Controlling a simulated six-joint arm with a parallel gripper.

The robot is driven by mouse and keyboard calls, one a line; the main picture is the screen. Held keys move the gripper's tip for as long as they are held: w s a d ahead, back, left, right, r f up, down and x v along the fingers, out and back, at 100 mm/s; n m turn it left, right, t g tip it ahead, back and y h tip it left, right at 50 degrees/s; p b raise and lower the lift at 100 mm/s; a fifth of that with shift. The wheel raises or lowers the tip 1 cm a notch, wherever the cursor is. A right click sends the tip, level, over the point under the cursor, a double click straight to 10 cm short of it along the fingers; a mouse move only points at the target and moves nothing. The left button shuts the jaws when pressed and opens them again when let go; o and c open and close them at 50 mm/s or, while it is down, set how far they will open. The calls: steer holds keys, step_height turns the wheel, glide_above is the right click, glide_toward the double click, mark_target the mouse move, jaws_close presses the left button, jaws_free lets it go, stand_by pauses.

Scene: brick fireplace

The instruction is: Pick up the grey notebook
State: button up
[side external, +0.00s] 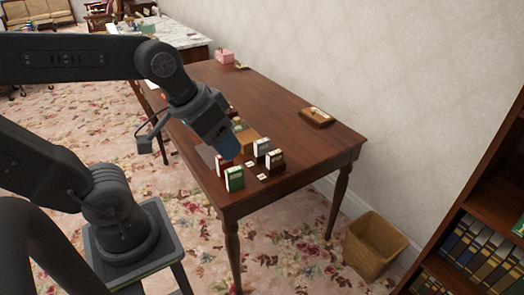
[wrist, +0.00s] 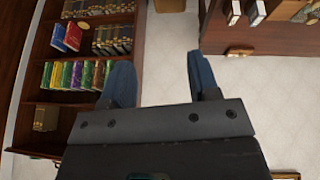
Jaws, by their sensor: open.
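A small grey notebook (side external: 261,148) stands upright on the wooden table, beside a dark brown one (side external: 275,160). A green notebook (side external: 234,178) and a red one (side external: 222,165) stand nearer the table's front corner. My gripper (side external: 228,148) is over the table, to the left of the grey notebook and apart from it in the picture. In the wrist view my gripper (wrist: 161,72) has its two blue fingers wide apart with nothing between them. Two upright notebooks show at that view's top edge; the greyish one (wrist: 256,12) is cut off by the frame.
A tan box (side external: 245,139) stands behind the notebooks, partly hidden by my gripper. Small white cards (side external: 249,164) lie among them. A wooden tray (side external: 316,117) lies toward the wall. A wastebasket (side external: 374,246) and a bookcase (side external: 478,235) stand right. The table's middle is clear.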

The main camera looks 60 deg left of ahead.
steer(key=w+a+f+n+h, duration=0.2)
steer(key=w+n+h, duration=0.6)
steer(key=w+n, duration=0.75)
steer(key=n+t+y, duration=0.8)
steer(key=n+y, duration=0.1)
steer(key=n, duration=1)
glide_above(255, 144)
steer(key=w+d, duration=0.1)
step_height(255, 144, down, 19)
steer(key=shift+r, duration=0.1)
steer(key=shift+n, duration=0.25)
steer(key=f, duration=0.2)
steer(key=a+f, duration=0.1)
steer(key=f, duration=0.1)
steer(key=shift+s, duration=0.2)
steer(key=shift+f, duration=0.65)
step_height(255, 144, down, 3)
steer(key=shift+r, duration=0.1)
steer(key=shift+x, duration=1.15)
steer(key=shift+w, duration=0.35)
